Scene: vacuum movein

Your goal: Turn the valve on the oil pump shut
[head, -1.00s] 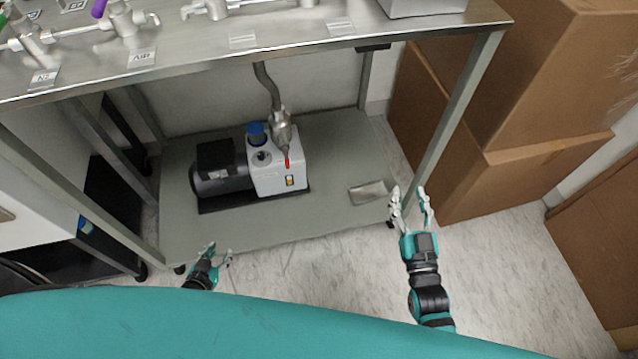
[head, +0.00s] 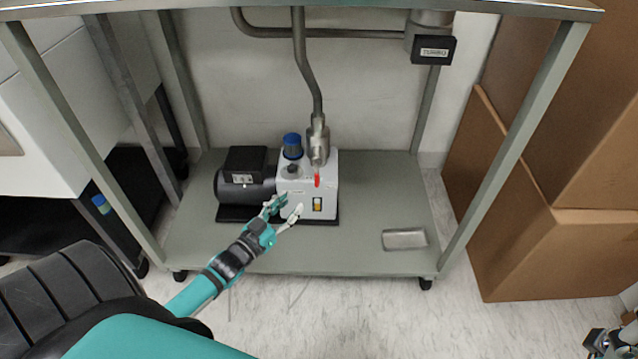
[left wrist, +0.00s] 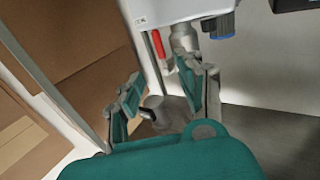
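The oil pump (head: 306,176), with a white body and black motor, stands on the lower shelf. Its metal valve (head: 318,143) is at the end of a hose from above, and the red handle (head: 317,181) points down in front of the pump body. My left gripper (head: 284,207) is open and empty, in front of the pump, lower and left of the handle. In the left wrist view the red handle (left wrist: 159,44) shows beyond the open fingers (left wrist: 165,84), apart from them. My right gripper (head: 603,342) is at the lower right corner, partly cut off.
The lower shelf (head: 365,215) is mostly bare, with a small metal tray (head: 404,239) at its right. Table legs frame the opening, and the tabletop edge (head: 380,10) is above. Cardboard boxes (head: 545,250) stand at the right.

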